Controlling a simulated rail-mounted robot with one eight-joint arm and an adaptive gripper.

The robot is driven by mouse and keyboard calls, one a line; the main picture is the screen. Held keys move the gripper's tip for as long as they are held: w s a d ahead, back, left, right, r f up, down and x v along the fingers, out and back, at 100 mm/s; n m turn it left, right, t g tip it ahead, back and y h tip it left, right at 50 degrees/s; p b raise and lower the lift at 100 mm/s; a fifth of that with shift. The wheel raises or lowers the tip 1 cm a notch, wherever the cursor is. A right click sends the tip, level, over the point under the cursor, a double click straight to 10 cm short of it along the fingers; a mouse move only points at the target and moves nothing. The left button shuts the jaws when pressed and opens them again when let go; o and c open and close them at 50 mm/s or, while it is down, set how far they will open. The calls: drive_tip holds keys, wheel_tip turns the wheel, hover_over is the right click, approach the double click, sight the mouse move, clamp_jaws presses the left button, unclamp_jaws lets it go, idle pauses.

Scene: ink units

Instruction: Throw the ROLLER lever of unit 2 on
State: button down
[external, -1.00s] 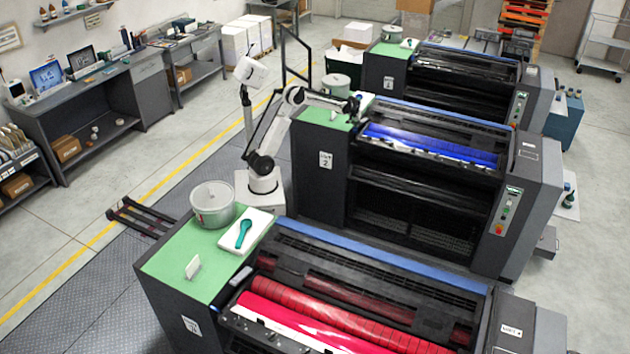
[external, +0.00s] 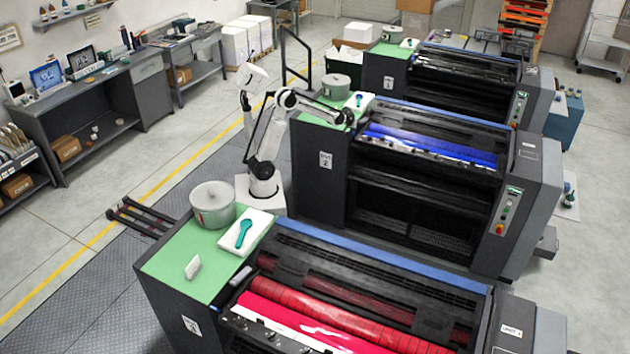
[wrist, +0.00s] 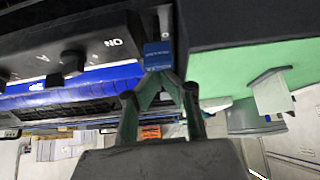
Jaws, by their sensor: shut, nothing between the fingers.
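Unit 2 (external: 325,190) is the middle dark press with blue ink on its rollers. My gripper (external: 348,119) is low over the right end of its green top. In the wrist view, which is upside down, my gripper (wrist: 160,82) has its fingertips together and empty. A small blue block with unreadable white print (wrist: 158,54) lies just beyond the fingertips; I cannot tell whether they touch it. A dark panel (wrist: 105,25) at upper left carries the marks "ON" and "A". A dark knob-like part (wrist: 73,63) sticks out from it. I cannot tell which part is the ROLLER lever.
The blue roller (wrist: 75,85) lies close to the left of the fingers. A pale card stand (wrist: 270,92) is on the green top (wrist: 215,70) to the right. In the external view, an ink can (external: 336,83) and a white pad with a blue tool (external: 358,100) stand near my gripper.

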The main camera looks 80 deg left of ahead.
drive_tip(key=shift+s+d+f, duration=0.2)
drive_tip(key=shift+s+d, duration=0.05)
drive_tip(key=shift+d, duration=0.05)
drive_tip(key=p+v, duration=0.4)
drive_tip(key=v, duration=0.5)
drive_tip(key=shift+d+r, duration=0.25)
drive_tip(key=shift+s, duration=0.15)
drive_tip(key=s+d+r+m+t+h, duration=0.1)
drive_tip(key=s+d+r+m, duration=0.15)
drive_tip(key=s+d, duration=0.45)
drive_tip(key=s+d+r+m+h, duration=0.25)
drive_tip(key=s+d, duration=0.25)
drive_tip(key=d, duration=0.4)
drive_tip(key=s+d+f+m+t+h, duration=0.1)
drive_tip(key=s+d+f+m, duration=0.1)
drive_tip(key=s+d, duration=0.5)
drive_tip(key=s+d+f+m+h, duration=0.1)
drive_tip(key=s+d+f+m, duration=0.1)
drive_tip(key=s+d, duration=0.5)
drive_tip(key=s+m+b, duration=0.1)
drive_tip(key=s, duration=0.2)
drive_tip(key=shift+d+f+m+t, duration=0.25)
drive_tip(key=shift+m+t, duration=0.05)
drive_tip(key=shift+t, duration=0.1)
